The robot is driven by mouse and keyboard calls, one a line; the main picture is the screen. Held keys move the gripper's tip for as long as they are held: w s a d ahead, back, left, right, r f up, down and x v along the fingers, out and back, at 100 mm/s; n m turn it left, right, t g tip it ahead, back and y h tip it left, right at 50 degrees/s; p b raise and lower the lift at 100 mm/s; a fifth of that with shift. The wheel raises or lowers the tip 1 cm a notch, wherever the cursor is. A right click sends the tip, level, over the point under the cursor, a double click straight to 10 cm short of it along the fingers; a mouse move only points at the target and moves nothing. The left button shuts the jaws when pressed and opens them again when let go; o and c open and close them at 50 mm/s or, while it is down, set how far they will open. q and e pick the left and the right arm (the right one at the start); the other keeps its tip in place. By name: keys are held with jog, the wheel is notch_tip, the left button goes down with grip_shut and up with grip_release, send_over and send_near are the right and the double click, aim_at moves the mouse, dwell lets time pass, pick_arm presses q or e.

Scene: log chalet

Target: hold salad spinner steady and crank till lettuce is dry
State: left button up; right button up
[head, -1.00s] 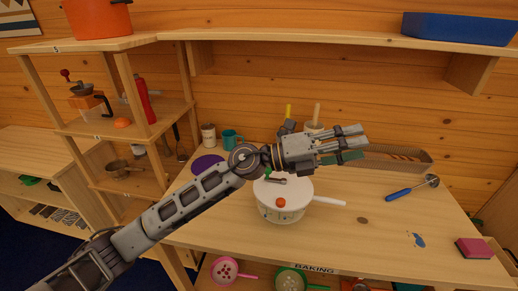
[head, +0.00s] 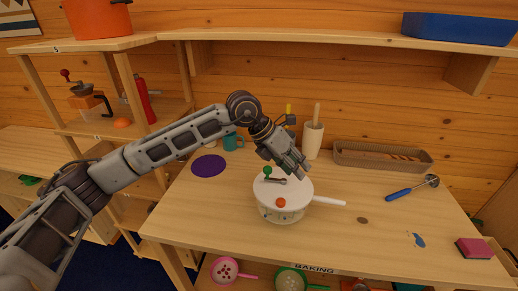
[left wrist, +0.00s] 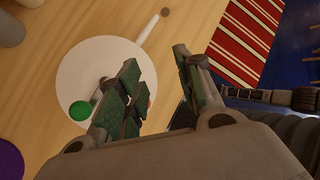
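The salad spinner (head: 283,211) is a white round pot with a white lid and a long white handle pointing right. It stands upright on the wooden table. A short crank with a green knob (head: 267,171) is on its lid, and a red-orange knob (head: 281,202) shows at the front rim. My left gripper (head: 298,174) points down just above the lid's back right, empty. In the left wrist view its fingers (left wrist: 157,62) are spread apart; the lid (left wrist: 88,62) and green knob (left wrist: 80,110) lie beyond them. I cannot tell whether they touch the lid. No lettuce shows. My right gripper is out of view.
A purple disc (head: 208,166) and teal mug (head: 232,141) are left of the spinner. A white holder (head: 313,140) and a basket (head: 350,158) stand behind. A blue-handled ladle (head: 398,194) and pink sponge (head: 474,248) lie right. The table front is mostly clear.

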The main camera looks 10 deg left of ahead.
pick_arm(q)
jog(key=w+a+r+n+t+y, duration=0.1)
jog(key=w+a+y, duration=0.3)
jog(key=a, duration=0.6)
jog(key=shift+w+a+r+t+y, duration=0.2)
jog(key=shift+w+a+t+y, duration=0.1)
jog(key=shift+w+a+y, duration=0.15)
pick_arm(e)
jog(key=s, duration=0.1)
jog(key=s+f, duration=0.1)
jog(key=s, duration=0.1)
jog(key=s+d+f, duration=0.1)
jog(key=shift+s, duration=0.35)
pick_arm(q)
jog(key=shift+d, duration=0.1)
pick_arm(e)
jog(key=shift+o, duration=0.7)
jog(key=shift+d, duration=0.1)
